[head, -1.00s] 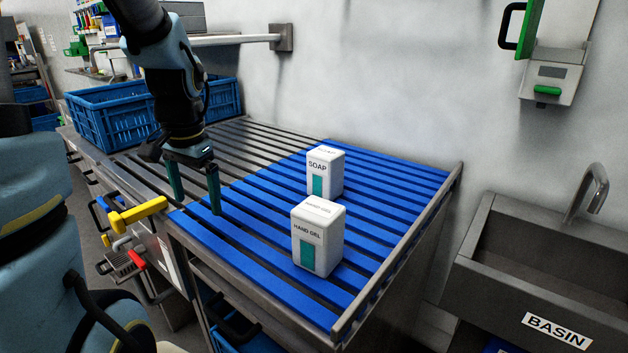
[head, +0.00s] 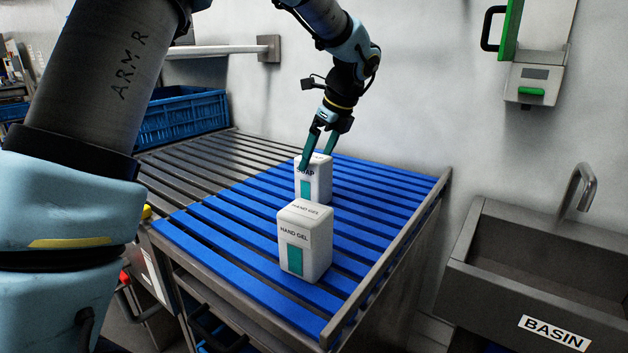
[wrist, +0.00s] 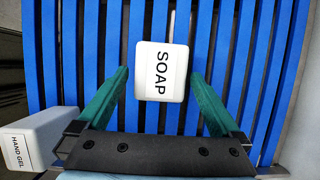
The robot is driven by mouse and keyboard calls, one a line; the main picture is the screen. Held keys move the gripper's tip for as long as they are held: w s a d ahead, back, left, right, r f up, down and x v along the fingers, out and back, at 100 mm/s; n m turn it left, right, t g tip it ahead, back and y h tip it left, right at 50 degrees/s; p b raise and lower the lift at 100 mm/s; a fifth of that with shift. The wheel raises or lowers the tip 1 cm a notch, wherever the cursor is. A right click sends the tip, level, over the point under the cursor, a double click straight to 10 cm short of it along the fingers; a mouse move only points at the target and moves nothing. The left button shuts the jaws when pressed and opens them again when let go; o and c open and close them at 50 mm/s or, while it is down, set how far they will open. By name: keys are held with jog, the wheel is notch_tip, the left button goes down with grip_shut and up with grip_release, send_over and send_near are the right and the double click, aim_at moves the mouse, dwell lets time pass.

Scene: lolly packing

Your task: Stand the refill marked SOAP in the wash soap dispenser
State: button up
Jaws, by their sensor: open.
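The white refill marked SOAP (head: 314,184) stands upright on the blue slatted table. In the wrist view the SOAP refill (wrist: 161,72) lies ahead of and between the fingers. My gripper (head: 318,158) is open above and around the top of the SOAP refill; its teal fingers (wrist: 160,88) show gaps on both sides. The white refill marked HAND GEL (head: 306,240) stands in front of it, nearer the camera, and its edge shows in the wrist view (wrist: 40,140). A wall dispenser with an opened green cover (head: 530,88) is at the upper right; no label reads on it.
The blue slatted table (head: 215,235) has a raised metal rim (head: 390,262) on its right. A basin (head: 545,250) with a tap (head: 585,180) stands right of it. A blue crate (head: 180,122) is at the back left. Slats right of the refills are clear.

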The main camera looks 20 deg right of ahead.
aim_at(310, 172)
jog(key=shift+p+x, duration=0.65)
jog(key=shift+x, duration=2.3)
jog(key=shift+r, duration=0.1)
grip_shut()
jog(key=shift+w, duration=0.1)
